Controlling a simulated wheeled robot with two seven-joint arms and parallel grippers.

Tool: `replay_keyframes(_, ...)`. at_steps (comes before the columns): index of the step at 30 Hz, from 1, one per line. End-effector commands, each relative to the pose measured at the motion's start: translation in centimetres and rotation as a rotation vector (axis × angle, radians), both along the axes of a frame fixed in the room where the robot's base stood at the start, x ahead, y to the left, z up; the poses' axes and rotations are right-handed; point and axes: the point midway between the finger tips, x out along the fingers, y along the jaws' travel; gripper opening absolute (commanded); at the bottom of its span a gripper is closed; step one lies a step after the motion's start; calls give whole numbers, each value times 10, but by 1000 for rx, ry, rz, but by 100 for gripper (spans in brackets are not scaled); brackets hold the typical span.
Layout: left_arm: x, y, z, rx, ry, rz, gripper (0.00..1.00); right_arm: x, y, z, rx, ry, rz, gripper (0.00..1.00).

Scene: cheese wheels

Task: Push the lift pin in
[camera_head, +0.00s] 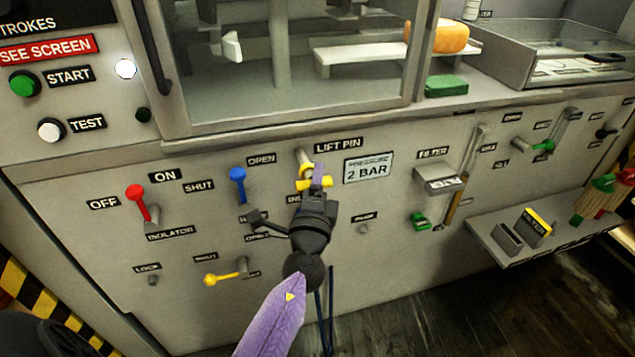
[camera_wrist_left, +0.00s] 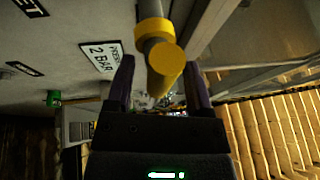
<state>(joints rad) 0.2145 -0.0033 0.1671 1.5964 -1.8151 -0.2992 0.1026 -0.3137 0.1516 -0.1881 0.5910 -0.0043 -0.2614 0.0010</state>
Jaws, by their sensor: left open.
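The lift pin (camera_head: 304,160) sticks out of the grey panel below the LIFT PIN label, with yellow parts at its outer end. My left gripper (camera_head: 318,174) is in front of it, and one purple finger covers part of the pin. In the left wrist view the pin (camera_wrist_left: 164,58) shows as a grey shaft with a yellow collar and yellow round end. My left gripper's fingers (camera_wrist_left: 158,70) are open, one on each side of the pin in this view, with gaps visible. Whether a finger touches the pin I cannot tell. My right gripper is not in view.
A blue lever (camera_head: 238,184), a red lever (camera_head: 138,201) and a yellow lever (camera_head: 222,277) stand out left of my gripper. A PRESSURE 2 BAR plate (camera_head: 368,169) is flat on the panel to the right. A small shelf (camera_head: 484,236) projects farther right.

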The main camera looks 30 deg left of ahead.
Motion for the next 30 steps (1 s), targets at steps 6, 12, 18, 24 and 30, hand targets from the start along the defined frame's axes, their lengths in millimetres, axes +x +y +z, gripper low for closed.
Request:
replay_keyframes(6, 0, 0, 0, 0, 0, 0, 35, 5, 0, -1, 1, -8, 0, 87)
replay_keyframes(12, 0, 0, 0, 0, -1, 1, 0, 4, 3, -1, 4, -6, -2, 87)
replay_keyframes(18, 0, 0, 1, 1, -2, 1, 0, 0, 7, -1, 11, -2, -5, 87)
replay_keyframes(24, 0, 0, 1, 2, -2, 1, 0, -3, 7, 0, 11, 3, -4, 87)
replay_keyframes(30, 0, 0, 2, 3, -3, 1, 0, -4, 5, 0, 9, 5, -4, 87)
